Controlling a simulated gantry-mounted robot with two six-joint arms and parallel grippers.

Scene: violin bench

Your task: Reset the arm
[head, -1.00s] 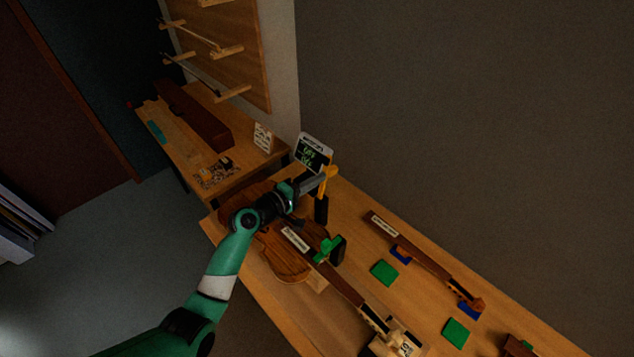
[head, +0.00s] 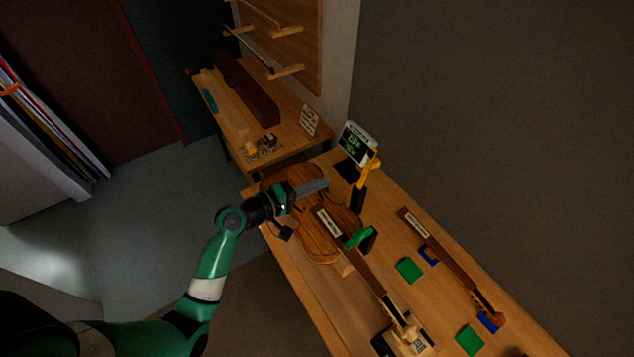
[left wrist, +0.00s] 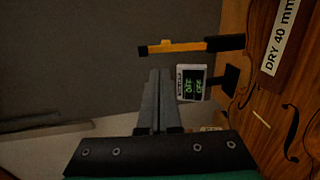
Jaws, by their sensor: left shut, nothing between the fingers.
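My left gripper (head: 326,184) is shut and empty, held over the upper part of a brown violin body (head: 318,245) on the bench. Its two fingers lie together in the left wrist view (left wrist: 155,100). An orange clamp with a black handle (head: 366,170) stands to the right of the fingertips, apart from them. The clamp also shows in the left wrist view (left wrist: 185,47), clear of the fingers. My right gripper is not in view.
A small display (head: 358,143) stands behind the clamp. A green clamp (head: 359,238) sits by the violin's labelled fingerboard. A separate neck (head: 450,262) and green pads (head: 409,270) lie to the right. A second table (head: 225,115) with a long brown case stands at the back left.

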